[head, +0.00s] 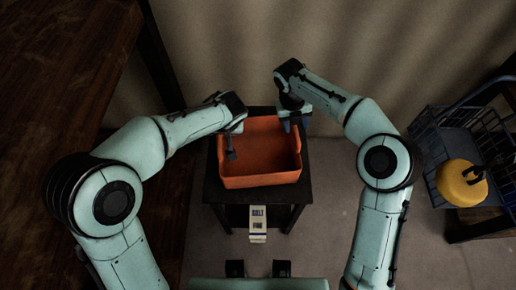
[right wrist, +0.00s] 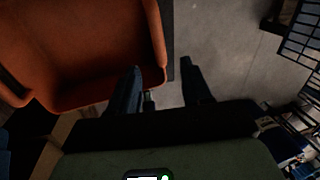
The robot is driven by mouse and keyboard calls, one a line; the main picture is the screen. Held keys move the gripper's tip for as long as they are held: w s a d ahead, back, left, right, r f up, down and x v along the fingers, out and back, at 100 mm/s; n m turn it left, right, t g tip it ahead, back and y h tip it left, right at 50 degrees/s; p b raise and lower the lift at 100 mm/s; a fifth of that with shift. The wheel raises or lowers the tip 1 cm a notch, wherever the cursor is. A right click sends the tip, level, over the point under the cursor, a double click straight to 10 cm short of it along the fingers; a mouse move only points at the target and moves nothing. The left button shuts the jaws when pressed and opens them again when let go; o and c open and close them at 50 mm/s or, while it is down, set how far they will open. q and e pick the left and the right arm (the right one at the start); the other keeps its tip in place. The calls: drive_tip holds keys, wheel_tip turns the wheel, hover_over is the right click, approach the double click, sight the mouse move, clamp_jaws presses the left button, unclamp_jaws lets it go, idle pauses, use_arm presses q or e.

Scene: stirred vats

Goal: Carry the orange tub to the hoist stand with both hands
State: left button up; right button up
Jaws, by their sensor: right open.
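The orange tub (head: 262,181) sits upright and open on a small dark table (head: 305,190), and looks empty. My left gripper (head: 232,152) is at the tub's left wall, with a finger showing inside the tub; its other finger is hidden, so I cannot tell its opening. My right gripper (head: 293,124) is at the tub's far right corner. In the right wrist view it is open (right wrist: 162,68), its two fingers apart, with the edge of the tub (right wrist: 70,45) seen between them. I cannot pick out the hoist stand with certainty.
A blue wire basket (head: 437,150) stands at the right, with a round yellow thing (head: 462,184) by it. A dark wooden surface (head: 60,60) fills the left. A pale lettered box (head: 258,224) is in front of the small table. Grey floor (head: 335,180) lies clear to the right.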

drive_tip(key=shift+a+r, duration=0.15)
drive_tip(key=shift+r, duration=0.65)
drive_tip(key=shift+a+r, duration=0.15)
drive_tip(key=shift+r, duration=0.6)
